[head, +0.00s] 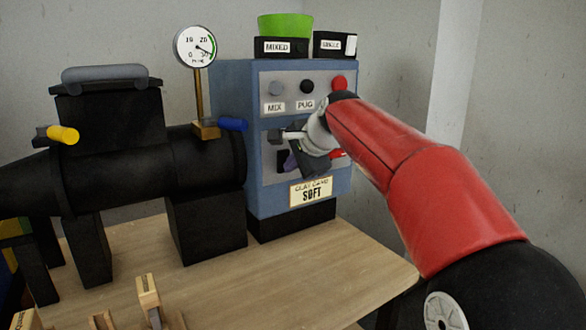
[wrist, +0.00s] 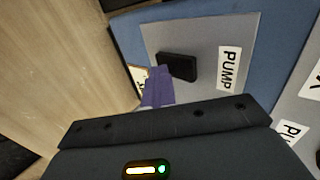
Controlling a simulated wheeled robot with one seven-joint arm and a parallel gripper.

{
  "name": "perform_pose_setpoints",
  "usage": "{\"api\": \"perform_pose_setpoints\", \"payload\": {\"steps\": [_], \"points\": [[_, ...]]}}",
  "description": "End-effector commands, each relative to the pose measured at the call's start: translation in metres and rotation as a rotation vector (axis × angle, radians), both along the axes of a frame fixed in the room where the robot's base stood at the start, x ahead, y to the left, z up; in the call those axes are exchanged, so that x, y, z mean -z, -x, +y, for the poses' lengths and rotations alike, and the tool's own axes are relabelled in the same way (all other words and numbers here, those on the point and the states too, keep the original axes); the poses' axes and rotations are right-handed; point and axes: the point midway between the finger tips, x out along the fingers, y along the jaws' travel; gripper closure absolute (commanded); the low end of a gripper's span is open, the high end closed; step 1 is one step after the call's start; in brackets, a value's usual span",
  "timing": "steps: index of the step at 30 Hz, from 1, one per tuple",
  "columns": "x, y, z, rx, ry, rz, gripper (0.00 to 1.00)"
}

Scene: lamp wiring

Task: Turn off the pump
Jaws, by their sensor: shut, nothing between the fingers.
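The pump switch shows in the wrist view as a black block (wrist: 177,67) with a purple lever (wrist: 158,87), beside a white PUMP label (wrist: 229,68) on a grey plate. In the head view the purple lever (head: 290,163) is partly hidden by my gripper, and the PUMP label cannot be made out. My gripper (head: 290,135) is shut and empty, in front of the lower grey plate of the blue control box (head: 228,90), close to the switch. Whether it touches the lever I cannot tell. In the wrist view the dark hand fills the bottom and the fingertips are not clear.
Above are the MIX and PUG buttons (head: 307,87) and a red button (head: 338,82). A red part (head: 338,153) shows right of my gripper. A dial gauge (head: 195,46) and the black machine body (head: 110,170) stand left.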

Motion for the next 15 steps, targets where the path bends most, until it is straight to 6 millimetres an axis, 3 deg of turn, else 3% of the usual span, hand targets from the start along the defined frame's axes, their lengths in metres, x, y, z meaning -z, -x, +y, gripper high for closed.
{"api": "perform_pose_setpoints", "payload": {"steps": [15], "points": [[-0.014, -0.001, 0.001, 0.002, -0.007, -0.016, 1.0]]}}
